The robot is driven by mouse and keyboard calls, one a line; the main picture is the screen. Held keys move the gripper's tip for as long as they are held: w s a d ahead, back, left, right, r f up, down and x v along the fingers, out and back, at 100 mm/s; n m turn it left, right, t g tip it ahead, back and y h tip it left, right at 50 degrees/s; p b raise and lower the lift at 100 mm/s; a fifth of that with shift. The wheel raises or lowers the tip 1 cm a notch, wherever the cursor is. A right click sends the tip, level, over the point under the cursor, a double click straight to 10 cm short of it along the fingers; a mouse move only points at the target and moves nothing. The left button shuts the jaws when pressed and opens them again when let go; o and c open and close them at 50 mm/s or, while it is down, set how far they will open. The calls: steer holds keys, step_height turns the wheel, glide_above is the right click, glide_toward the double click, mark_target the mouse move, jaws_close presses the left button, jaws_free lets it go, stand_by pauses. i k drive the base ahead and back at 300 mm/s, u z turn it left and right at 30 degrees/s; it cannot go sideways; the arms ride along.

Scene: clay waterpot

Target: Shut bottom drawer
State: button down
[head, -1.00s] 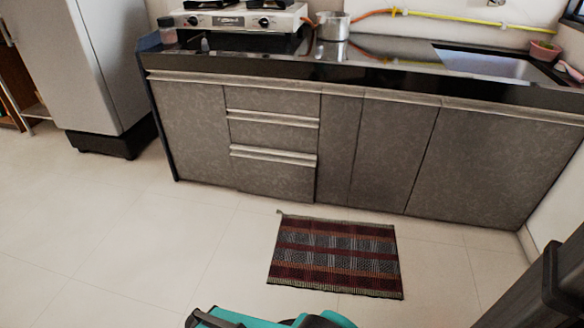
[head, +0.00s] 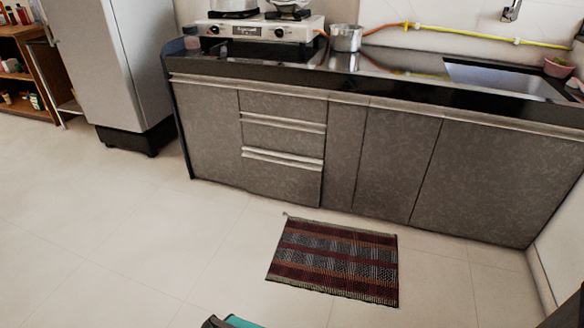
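The bottom drawer (head: 281,181) is the lowest of a stack of three in the grey cabinet under the counter. It has a grey speckled front and a pale horizontal handle strip (head: 283,159) along its top edge. Its front seems to stand slightly forward of the drawers above, but I cannot tell how far it is open. The middle drawer (head: 283,135) and the top drawer (head: 283,106) look flush. My gripper is not in view; only a small teal and black part of my own body shows at the bottom edge.
A striped mat (head: 336,262) lies on the floor in front of the cabinet, right of the drawers. A fridge (head: 110,70) and shelf (head: 25,80) stand at left. The stove (head: 260,34) and a metal pot (head: 346,38) are on the counter. The tiled floor is otherwise clear.

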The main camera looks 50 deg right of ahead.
mark_target(290, 178)
steer(key=z, duration=0.4)
steer(key=i, duration=1.7)
steer(key=u, duration=0.5)
